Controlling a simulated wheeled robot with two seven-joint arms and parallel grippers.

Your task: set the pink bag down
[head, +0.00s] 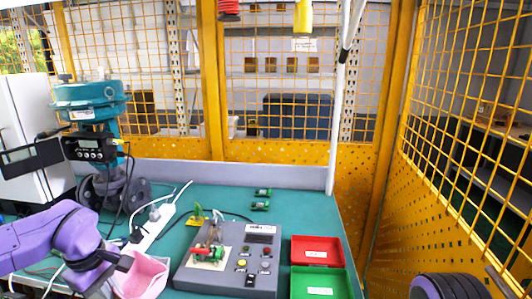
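The pink bag (146,278) is at the bottom left, open at the top, at the front of the green table; its lower part is cut off by the picture edge. My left gripper (121,263) is at the bag's upper left rim and appears shut on it. The finger on the inner side is hard to make out. I cannot tell whether the bag's base touches the table. Of my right arm only a dark purple part shows at the bottom right; its gripper is out of view.
Right of the bag stands a grey control box (228,262), then a red tray (317,250) and a green tray (321,284). A white power strip (160,225) with cables lies behind the bag. A teal valve positioner (92,110) stands back left.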

